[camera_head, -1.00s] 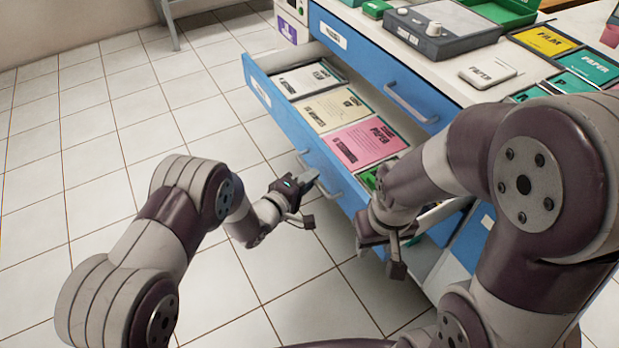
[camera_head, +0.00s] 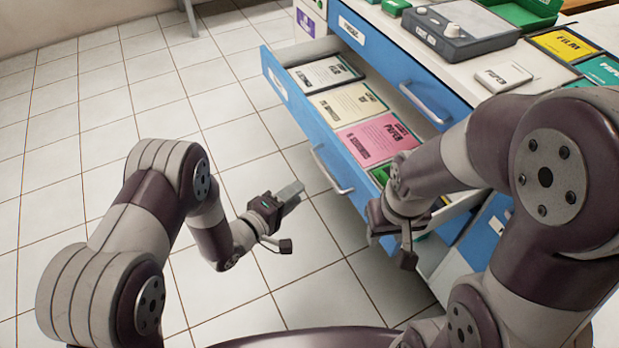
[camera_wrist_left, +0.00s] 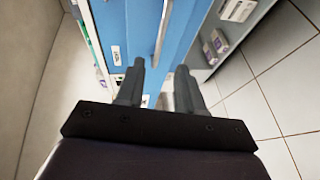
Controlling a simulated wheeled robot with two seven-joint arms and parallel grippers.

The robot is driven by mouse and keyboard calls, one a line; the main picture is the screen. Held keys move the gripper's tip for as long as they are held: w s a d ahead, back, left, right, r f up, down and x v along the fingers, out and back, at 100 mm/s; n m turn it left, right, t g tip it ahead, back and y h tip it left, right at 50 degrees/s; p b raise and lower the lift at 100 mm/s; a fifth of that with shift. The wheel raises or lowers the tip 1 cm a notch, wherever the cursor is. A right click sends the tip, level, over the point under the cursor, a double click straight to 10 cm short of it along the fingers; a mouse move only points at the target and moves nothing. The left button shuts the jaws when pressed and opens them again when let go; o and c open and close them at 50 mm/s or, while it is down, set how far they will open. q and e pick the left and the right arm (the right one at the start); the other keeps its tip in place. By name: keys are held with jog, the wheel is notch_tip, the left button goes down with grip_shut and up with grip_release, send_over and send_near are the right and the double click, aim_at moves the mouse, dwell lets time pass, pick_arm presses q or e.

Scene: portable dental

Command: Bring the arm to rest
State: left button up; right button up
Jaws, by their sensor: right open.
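My left gripper (camera_head: 291,192) is over the tiled floor, in front of and left of the open drawer. Its two fingers (camera_wrist_left: 160,72) stand apart in the left wrist view with nothing between them. A blue drawer front shows beyond the gap, apart from the fingers. My right gripper (camera_head: 392,222) is beside the near end of the open drawer; its wrist and forearm cover part of the drawer. Its fingertips are mostly hidden, and I see nothing held. It is open.
The open blue drawer (camera_head: 290,105) holds white, cream, pink and green packets. Its handle (camera_head: 330,172) faces the left gripper. The floor (camera_head: 90,130) at left is clear.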

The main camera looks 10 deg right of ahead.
pick_arm(q)
jog(key=shift+v, duration=0.85)
